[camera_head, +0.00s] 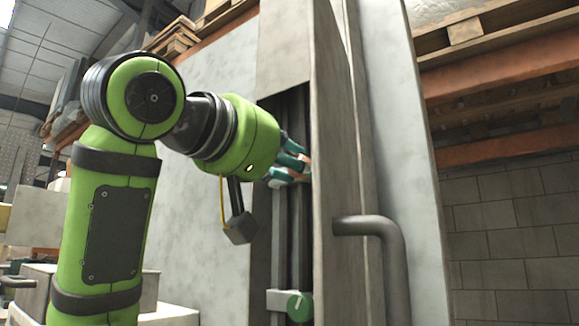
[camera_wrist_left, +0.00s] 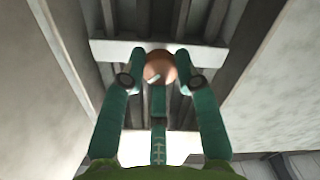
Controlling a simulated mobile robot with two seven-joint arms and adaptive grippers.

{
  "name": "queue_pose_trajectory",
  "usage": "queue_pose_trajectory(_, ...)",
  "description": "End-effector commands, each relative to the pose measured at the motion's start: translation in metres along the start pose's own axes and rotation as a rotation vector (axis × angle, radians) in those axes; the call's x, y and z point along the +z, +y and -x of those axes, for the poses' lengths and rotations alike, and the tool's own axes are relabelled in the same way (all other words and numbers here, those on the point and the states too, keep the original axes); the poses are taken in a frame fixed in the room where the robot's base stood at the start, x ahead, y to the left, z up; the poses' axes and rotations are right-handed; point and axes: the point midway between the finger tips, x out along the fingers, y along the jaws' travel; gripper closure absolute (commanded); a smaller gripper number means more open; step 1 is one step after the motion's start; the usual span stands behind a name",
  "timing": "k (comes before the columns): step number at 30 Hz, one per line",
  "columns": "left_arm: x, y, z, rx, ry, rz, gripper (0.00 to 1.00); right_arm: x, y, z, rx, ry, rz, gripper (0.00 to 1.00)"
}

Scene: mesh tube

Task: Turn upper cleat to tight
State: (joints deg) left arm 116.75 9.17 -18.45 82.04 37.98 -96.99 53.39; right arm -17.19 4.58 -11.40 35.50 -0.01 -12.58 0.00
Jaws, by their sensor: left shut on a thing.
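The upper cleat (camera_wrist_left: 160,66) is a copper-brown round knob with a short pale mark on its face, set on a light crossbar (camera_wrist_left: 105,49) in the left wrist view. The pale mark looks slanted. My left gripper (camera_wrist_left: 158,76) has its teal fingers on both sides of the knob and is shut on it. In the head view my left gripper (camera_head: 291,168) reaches into a narrow recess and mostly hides the upper cleat. My right gripper is not in view.
A lower green knob (camera_head: 299,306) sits on a light bracket below, in the same recess of dark vertical rails. A tall grey panel (camera_head: 332,110) stands close to the right of my gripper. A bent grey handle pipe (camera_head: 388,235) juts out further right.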

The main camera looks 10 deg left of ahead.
Motion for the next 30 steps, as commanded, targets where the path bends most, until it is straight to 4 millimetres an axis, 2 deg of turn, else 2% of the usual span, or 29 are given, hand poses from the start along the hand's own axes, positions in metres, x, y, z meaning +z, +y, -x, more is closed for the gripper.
queue_pose_trajectory(1,0.0069,-0.0030,-0.0034,-0.010,-0.018,-0.049,1.00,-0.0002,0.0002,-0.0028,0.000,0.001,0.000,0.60)
queue_pose_trajectory(16,0.0067,-0.0050,-0.0045,-0.007,-0.023,-0.523,1.00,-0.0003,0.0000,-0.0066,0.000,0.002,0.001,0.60)
queue_pose_trajectory(30,0.0049,-0.0063,-0.0048,-0.003,-0.025,-0.969,1.00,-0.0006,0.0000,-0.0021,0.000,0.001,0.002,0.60)
